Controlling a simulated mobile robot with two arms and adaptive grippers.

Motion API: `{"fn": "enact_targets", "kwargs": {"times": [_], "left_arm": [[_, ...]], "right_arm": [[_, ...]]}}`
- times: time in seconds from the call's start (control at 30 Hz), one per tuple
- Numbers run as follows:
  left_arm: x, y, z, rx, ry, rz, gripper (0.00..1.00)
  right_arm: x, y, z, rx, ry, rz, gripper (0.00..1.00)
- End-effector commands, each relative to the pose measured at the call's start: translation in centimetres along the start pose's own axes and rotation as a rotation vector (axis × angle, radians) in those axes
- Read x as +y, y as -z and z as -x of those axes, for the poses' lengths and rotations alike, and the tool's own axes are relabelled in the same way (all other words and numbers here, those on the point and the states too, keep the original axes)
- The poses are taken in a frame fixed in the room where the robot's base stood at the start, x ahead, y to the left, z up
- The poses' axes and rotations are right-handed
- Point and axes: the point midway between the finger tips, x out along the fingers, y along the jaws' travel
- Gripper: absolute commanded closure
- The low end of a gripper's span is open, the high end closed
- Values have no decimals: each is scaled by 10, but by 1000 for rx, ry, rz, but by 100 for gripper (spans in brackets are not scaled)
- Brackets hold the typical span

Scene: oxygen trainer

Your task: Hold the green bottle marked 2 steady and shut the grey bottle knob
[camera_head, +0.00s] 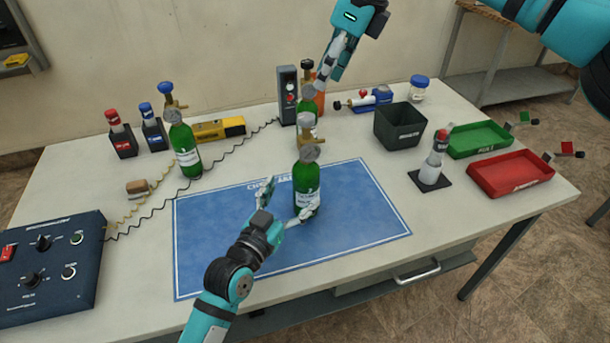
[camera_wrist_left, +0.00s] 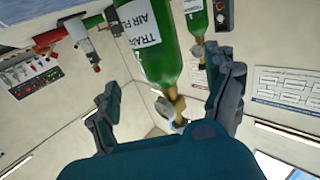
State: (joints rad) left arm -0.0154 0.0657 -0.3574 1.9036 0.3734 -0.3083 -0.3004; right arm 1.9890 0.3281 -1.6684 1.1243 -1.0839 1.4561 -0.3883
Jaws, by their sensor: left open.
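A green bottle (camera_head: 307,192) with a white label stands upright on the blue mat (camera_head: 365,215); a number on it is too small to read. Its grey knob (camera_head: 310,153) sits on top beside brass fittings. My left gripper (camera_head: 284,205) is open at this bottle's lower front, one finger at its left and one in front. In the left wrist view the bottle (camera_wrist_left: 165,60) appears upside down between the spread fingers, with a gap on both sides. My right gripper (camera_head: 323,82) is higher, behind the mat near another green bottle (camera_head: 306,112); its jaw opening is unclear.
A green bottle with a blue knob (camera_head: 186,150) stands at left. A black bin (camera_head: 400,125), a green tray (camera_head: 480,139) and a red tray (camera_head: 510,175) are at right. A control box (camera_head: 52,262) sits front left. The mat's right part is clear.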

Motion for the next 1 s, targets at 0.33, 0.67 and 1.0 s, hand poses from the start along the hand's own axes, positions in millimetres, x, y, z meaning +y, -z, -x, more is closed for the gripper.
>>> {"fn": "enact_targets", "kwargs": {"times": [0.33, 0.67, 1.0], "left_arm": [[0, 1, -60, 1, -1, 1, 14], [0, 0, -74, -1, -1, 0, 14], [0, 0, -74, -1, 0, 0, 37]], "right_arm": [[0, 0, 0, 0, 0, 0, 62], [0, 0, 0, 0, 0, 0, 62], [0, 0, 0, 0, 0, 0, 62]]}}
